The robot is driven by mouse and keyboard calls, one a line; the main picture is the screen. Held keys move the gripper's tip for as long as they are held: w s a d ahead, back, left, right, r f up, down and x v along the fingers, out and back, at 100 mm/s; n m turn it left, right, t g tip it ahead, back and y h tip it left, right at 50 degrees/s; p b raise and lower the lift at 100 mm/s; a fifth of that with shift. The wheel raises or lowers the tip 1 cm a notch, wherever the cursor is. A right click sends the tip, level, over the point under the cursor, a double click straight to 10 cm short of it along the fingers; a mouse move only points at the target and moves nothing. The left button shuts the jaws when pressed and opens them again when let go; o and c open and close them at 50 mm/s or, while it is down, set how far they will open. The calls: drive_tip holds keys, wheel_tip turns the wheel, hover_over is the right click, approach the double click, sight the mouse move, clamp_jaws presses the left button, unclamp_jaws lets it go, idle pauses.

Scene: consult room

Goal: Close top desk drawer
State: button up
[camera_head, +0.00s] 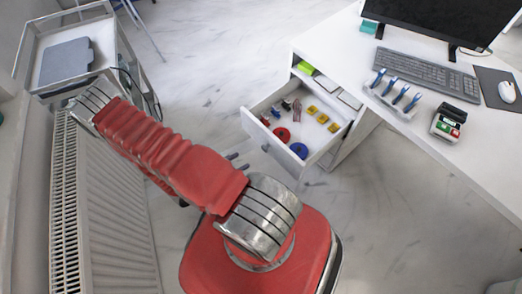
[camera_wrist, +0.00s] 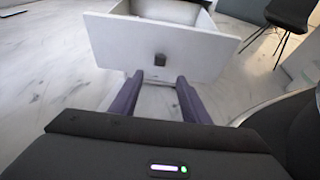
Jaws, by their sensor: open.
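The desk drawer (camera_head: 283,155) is white and stands pulled out from the white desk (camera_head: 437,120) in the head view. Small red, yellow and blue items lie in it. In the wrist view the drawer front (camera_wrist: 112,42) faces me, with a small dark knob (camera_wrist: 160,60) in its middle. My gripper (camera_wrist: 162,80) is open and empty, its two purple fingers pointing at the drawer front, just below the knob. I cannot tell whether the fingertips touch the front. In the head view only the tips of my gripper (camera_head: 237,161) show, left of the drawer.
The desk top holds a monitor (camera_head: 447,22), a keyboard (camera_head: 425,72), a tool rack (camera_head: 390,100) and a mouse (camera_head: 507,91). An open shelf (camera_head: 335,88) sits above the drawer. A radiator (camera_head: 95,215) and a metal cart (camera_head: 32,78) stand at left. Marble floor is clear between.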

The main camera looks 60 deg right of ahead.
sight(264, 149)
drive_tip(key=shift+x, duration=6.85)
drive_tip(key=shift+f, duration=0.15)
drive_tip(key=shift+c, duration=0.3)
clamp_jaws()
drive_tip(key=shift+a, duration=0.2)
drive_tip(key=shift+d, duration=0.2)
